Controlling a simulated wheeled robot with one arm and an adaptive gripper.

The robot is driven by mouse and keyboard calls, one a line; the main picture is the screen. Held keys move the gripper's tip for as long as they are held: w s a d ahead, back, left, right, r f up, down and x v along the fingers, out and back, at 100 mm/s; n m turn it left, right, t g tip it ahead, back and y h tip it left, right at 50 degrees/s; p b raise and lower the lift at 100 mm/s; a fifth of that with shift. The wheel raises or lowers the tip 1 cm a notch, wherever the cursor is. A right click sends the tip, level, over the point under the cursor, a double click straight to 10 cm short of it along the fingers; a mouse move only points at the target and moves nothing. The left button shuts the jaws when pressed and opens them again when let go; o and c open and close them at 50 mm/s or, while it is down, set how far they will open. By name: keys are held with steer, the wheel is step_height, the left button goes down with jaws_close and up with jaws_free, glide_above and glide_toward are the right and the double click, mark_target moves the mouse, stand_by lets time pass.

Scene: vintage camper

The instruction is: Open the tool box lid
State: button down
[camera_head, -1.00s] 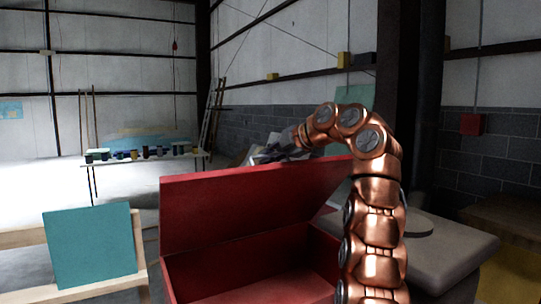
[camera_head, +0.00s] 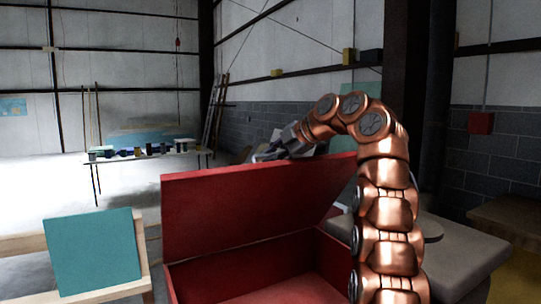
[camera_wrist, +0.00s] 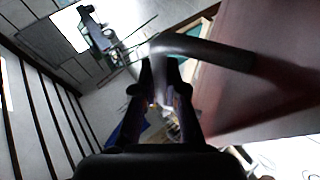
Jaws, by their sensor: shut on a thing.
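The red tool box (camera_head: 330,262) stands in front of me with its lid (camera_head: 235,210) raised, its inner face toward me and its inside partly visible. The lid also fills the right of the wrist view (camera_wrist: 262,75). A grey curved bar handle (camera_wrist: 215,52) sticks out from the lid. My gripper (camera_head: 262,156) is just above and behind the lid's top edge in the head view. In the wrist view its fingertips (camera_wrist: 162,66) close on the handle near its bend. The handle is hidden behind the lid in the head view.
A teal panel on a wooden frame (camera_head: 95,252) stands to the left. A grey-topped table (camera_head: 450,262) is close on the right, beside my arm. A long table with several small containers (camera_head: 150,152) stands far back. Open floor lies between it and the box.

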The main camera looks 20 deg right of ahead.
stand_by(0.3)
steer(key=c, duration=1.2)
jaws_free()
steer(key=shift+a+f, duration=0.1)
steer(key=shift+f, duration=0.1)
